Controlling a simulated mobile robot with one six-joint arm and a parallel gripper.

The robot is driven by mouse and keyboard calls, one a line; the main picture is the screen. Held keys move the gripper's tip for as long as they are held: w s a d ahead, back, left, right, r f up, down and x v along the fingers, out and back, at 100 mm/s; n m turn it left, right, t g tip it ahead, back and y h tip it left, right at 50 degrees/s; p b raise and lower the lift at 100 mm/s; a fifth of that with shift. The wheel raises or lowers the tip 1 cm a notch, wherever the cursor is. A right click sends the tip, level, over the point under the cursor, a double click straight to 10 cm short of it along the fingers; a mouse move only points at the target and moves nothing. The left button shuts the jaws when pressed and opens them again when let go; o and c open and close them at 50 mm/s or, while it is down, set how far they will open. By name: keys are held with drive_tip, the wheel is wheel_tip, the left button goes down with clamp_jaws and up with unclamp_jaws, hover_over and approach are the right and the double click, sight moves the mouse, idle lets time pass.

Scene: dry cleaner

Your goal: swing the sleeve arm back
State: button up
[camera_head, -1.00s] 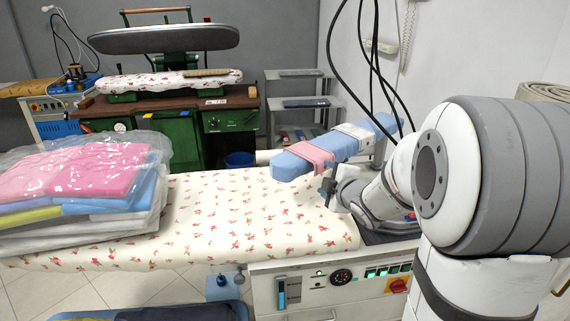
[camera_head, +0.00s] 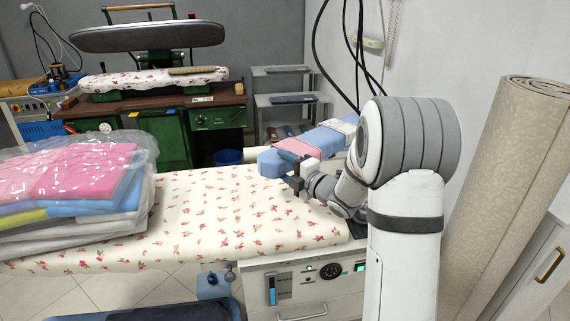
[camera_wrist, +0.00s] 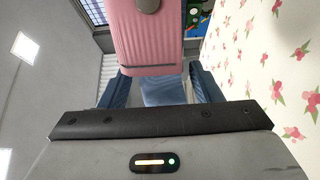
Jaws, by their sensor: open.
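The sleeve arm (camera_head: 270,163) is a narrow blue padded board above the right part of the flowered ironing table (camera_head: 215,205). Its blunt end points left, and its far right end is hidden behind my arm. My gripper (camera_head: 295,183) is open, close to the near side of the sleeve arm, just below the pink cloth. Contact cannot be told.
A plastic-wrapped clothes stack (camera_head: 75,185) covers the table's left end. A control panel (camera_head: 312,277) is under the table's right front. A rolled carpet (camera_head: 510,170) leans at the right. Dark hoses hang behind the sleeve arm. The middle of the table is clear.

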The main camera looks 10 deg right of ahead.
drive_tip(key=shift+w+a, duration=0.2)
drive_tip(key=shift+w, duration=0.15)
drive_tip(key=shift+c, duration=0.5)
